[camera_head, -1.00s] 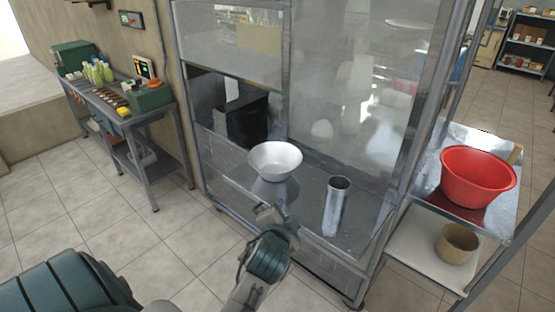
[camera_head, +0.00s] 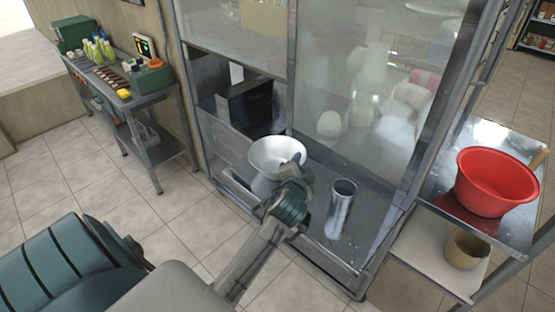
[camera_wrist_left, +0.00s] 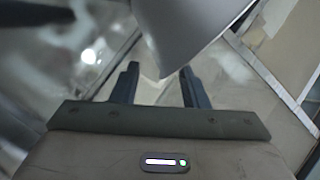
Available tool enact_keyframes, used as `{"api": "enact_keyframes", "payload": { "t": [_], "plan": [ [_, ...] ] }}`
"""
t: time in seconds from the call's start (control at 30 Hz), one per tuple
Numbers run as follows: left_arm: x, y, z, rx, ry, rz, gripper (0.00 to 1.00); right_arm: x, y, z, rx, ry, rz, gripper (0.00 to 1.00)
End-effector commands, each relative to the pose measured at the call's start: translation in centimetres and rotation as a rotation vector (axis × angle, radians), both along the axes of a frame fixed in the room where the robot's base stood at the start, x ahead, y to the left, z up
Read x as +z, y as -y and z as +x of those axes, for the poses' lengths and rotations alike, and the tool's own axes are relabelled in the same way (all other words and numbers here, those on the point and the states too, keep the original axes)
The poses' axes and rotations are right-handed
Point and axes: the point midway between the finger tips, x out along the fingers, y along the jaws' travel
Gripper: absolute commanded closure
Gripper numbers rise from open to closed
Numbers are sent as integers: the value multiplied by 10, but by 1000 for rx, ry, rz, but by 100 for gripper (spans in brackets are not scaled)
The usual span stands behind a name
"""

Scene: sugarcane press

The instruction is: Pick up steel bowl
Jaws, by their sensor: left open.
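The steel bowl (camera_head: 272,152) stands on the metal shelf of the glass-fronted cabinet in the head view. My left gripper (camera_head: 296,162) is at the bowl's right front rim and covers part of it. In the left wrist view the bowl (camera_wrist_left: 190,30) fills the top centre, and its edge comes down toward the gap between the two open fingers (camera_wrist_left: 158,88). I cannot tell whether the fingers touch the bowl. My right gripper is in neither view.
A steel cylinder (camera_head: 341,208) stands on the same shelf, right of my gripper. Cabinet posts and a glass panel (camera_head: 350,80) rise behind. A red basin (camera_head: 496,180) sits on a side table at right. A counter with bottles (camera_head: 98,50) stands at left.

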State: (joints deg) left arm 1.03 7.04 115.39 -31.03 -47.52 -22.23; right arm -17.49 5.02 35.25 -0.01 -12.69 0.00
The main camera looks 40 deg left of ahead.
Motion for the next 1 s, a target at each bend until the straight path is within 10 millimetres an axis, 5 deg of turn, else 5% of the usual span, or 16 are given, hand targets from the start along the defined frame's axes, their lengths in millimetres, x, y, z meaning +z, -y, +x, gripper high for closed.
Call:
{"api": "enact_keyframes", "payload": {
  "t": [0.17,0.5,0.73,1.0],
  "plan": [
    [-2,-12,22,1,-3,1,60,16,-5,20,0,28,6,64],
    [-6,-16,30,-1,-1,0,60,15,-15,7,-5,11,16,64],
    [-6,-16,29,-1,-1,0,100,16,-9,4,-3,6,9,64],
    [-5,-16,29,-1,0,1,100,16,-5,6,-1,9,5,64]
  ]
}}
